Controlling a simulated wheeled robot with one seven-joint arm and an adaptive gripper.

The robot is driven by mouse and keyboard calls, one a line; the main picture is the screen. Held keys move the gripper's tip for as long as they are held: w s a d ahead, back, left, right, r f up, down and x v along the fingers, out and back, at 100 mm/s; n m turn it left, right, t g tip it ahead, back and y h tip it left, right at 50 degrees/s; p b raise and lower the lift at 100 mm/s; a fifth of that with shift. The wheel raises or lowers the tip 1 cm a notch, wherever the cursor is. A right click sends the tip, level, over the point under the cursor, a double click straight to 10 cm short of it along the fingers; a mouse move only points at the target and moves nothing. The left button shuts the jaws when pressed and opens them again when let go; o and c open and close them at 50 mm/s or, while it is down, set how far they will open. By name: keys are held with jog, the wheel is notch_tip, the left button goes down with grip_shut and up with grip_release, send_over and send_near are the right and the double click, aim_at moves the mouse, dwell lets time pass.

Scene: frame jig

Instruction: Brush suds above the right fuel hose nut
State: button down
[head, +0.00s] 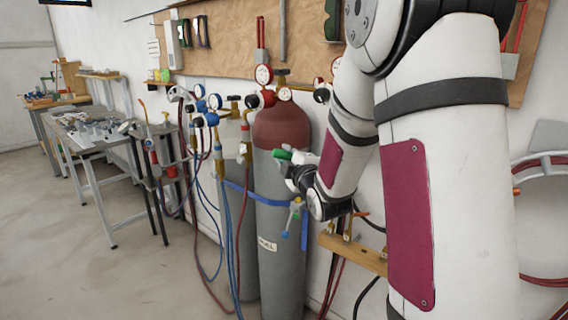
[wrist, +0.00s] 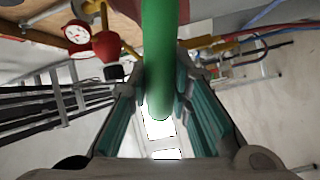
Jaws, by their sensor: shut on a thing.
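My gripper (head: 291,162) is shut on a green rod-like handle (head: 282,154), in front of the upper body of the maroon-topped cylinder (head: 283,126). In the wrist view the green handle (wrist: 158,60) runs between the teal finger pads. I cannot make out bristles or suds. The right fuel hose nut is too small to tell apart surely. In the wrist view a red knob (wrist: 105,45) and a gauge (wrist: 78,34) show at upper left.
A grey cylinder (head: 236,165) with blue-ringed gauges stands to the left. Blue hoses (head: 222,235) hang in front, and a blue strap (head: 270,200) crosses the cylinders. A wooden bar (head: 352,255) with brass fittings is at lower right. A metal table (head: 90,140) stands left; the floor between is clear.

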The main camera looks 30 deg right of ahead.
jog(key=d, duration=0.1)
jog(key=w+d+p, duration=0.1)
jog(key=d, duration=0.1)
jog(key=w+d, duration=0.1)
jog(key=d, duration=0.1)
jog(key=shift+d, duration=0.25)
jog(key=shift+w+d, duration=0.3)
jog(key=shift+d, duration=0.65)
dwell(0.8)
jog(key=shift+s, duration=0.15)
jog(key=shift+s+d, duration=0.25)
jog(key=shift+s, duration=0.35)
jog(key=shift+s+d, duration=0.3)
jog(key=shift+s, duration=0.35)
jog(key=shift+s+d, duration=0.25)
jog(key=shift+s, duration=0.35)
jog(key=shift+b, duration=0.4)
jog(key=shift+a, duration=0.1)
jog(key=w+b, duration=0.1)
jog(key=w+a, duration=0.1)
jog(key=w+b, duration=0.1)
jog(key=shift+w+a+b, duration=0.3)
jog(key=shift+w+a, duration=0.1)
